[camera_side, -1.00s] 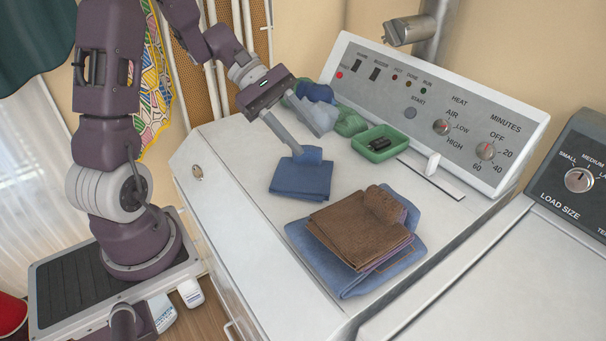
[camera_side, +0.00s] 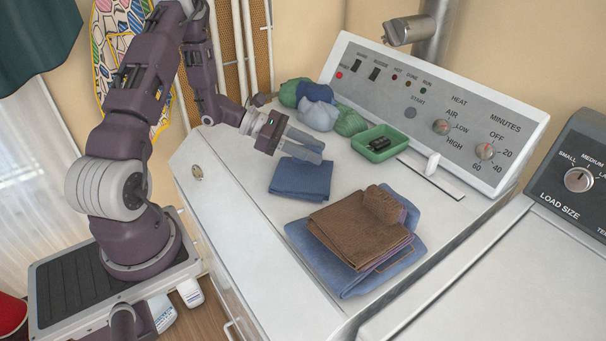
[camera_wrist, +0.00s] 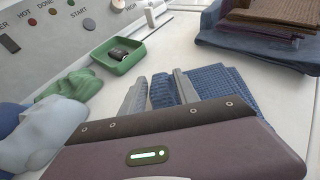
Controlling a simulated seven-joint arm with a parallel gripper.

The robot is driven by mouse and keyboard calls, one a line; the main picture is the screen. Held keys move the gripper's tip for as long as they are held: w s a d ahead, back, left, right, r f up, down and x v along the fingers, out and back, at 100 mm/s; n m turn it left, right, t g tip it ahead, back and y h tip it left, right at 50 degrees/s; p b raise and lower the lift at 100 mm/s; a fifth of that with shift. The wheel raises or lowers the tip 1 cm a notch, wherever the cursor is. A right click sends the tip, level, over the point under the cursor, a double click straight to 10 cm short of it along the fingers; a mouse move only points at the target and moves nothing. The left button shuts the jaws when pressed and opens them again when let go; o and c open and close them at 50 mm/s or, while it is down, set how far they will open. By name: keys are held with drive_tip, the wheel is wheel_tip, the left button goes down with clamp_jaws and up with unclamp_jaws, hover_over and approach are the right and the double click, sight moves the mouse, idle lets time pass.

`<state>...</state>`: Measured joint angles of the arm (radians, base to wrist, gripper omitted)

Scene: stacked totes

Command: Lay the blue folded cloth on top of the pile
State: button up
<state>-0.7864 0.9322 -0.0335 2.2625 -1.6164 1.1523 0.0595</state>
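The blue folded cloth (camera_side: 300,182) lies flat on the white machine top, left of the pile. In the wrist view the blue cloth (camera_wrist: 218,85) is partly hidden by my gripper. The pile is a brown folded cloth (camera_side: 350,232) with a raised roll, on a larger blue cloth (camera_side: 318,262). My gripper (camera_side: 318,152) is low at the far edge of the loose blue cloth, tilted nearly level. In the wrist view its fingers (camera_wrist: 162,76) are apart, with blue fabric showing between them. I see no clear contact on both sides.
A green tray (camera_side: 381,141) with a dark item stands behind, near the control panel (camera_side: 440,110). Several rolled green and blue cloths (camera_side: 318,115) lie behind my gripper. The white top between loose cloth and pile is a narrow clear strip.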

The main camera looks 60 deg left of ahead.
clamp_jaws()
drive_tip(key=shift+r, duration=0.45)
drive_tip(key=r, duration=0.9)
drive_tip(key=shift+d, duration=0.3)
drive_tip(key=d+r+m+g+h, duration=0.3)
drive_tip(key=d+r+m+g, duration=0.1)
drive_tip(key=d, duration=0.9)
wheel_tip(320, 180, up, 4)
drive_tip(key=m+g+h, duration=0.1)
drive_tip(key=m+g, duration=0.4)
hover_over(379, 218)
drive_tip(key=shift+g, duration=0.3)
wheel_tip(379, 218, down, 10)
drive_tip(key=shift+f, duration=0.1)
